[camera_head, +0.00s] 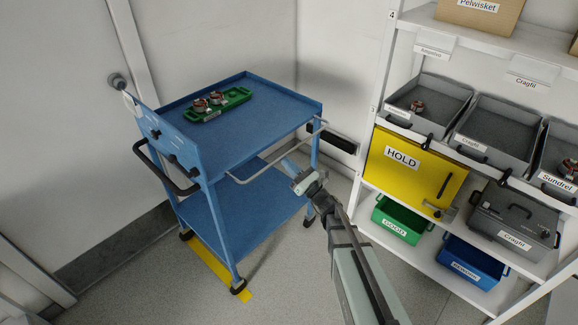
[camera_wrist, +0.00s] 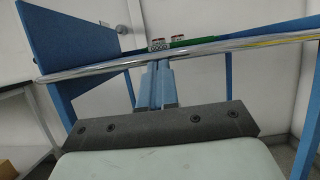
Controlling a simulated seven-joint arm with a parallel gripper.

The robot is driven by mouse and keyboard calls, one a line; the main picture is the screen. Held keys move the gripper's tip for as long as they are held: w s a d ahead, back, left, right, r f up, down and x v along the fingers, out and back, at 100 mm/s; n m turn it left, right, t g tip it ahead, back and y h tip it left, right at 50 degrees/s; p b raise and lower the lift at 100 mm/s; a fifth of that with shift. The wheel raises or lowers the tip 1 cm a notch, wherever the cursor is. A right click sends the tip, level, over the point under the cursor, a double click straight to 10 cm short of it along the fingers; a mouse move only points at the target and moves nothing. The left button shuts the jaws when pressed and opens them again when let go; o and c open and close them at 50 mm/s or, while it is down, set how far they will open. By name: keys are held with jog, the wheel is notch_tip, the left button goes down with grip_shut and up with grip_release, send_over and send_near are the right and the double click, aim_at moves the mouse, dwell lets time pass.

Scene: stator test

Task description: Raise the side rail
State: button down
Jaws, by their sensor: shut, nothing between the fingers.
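The side rail (camera_head: 262,166) is a thin chrome bar along the near right side of the blue cart (camera_head: 250,122), standing out from it a little below the top's rim. In the wrist view the rail (camera_wrist: 215,47) runs across the whole picture, slightly tilted. My gripper (camera_head: 287,162) is beside the rail, its fingers pointing at the cart. In the wrist view its two fingers (camera_wrist: 157,68) are together and empty, with their tips just below the bar. I cannot tell whether they touch it.
A green tray (camera_head: 232,100) with reddish metal parts (camera_head: 209,100) lies on the cart top. The cart has a black handle (camera_head: 165,170) at left. A shelf rack with a yellow HOLD box (camera_head: 415,165) and several bins stands close at right. Floor in front is clear.

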aim_at(288, 152)
jog(key=shift+r+g+h, duration=0.25)
jog(key=shift+g+h, duration=0.05)
jog(key=r+g+h, duration=0.1)
jog(key=r, duration=0.1)
jog(key=r+g+h, duration=0.1)
jog(key=r, duration=0.2)
jog(key=shift+w+a+r+g+h, duration=0.15)
jog(key=shift+w+a+g+h, duration=0.05)
jog(key=shift+g+h, duration=0.2)
jog(key=w+a+r+g+h, duration=0.5)
jog(key=r+g+h, duration=0.1)
jog(key=g+h, duration=0.1)
jog(key=shift+r, duration=0.2)
dwell(1.0)
jog(key=shift+w, duration=0.1)
dwell(0.5)
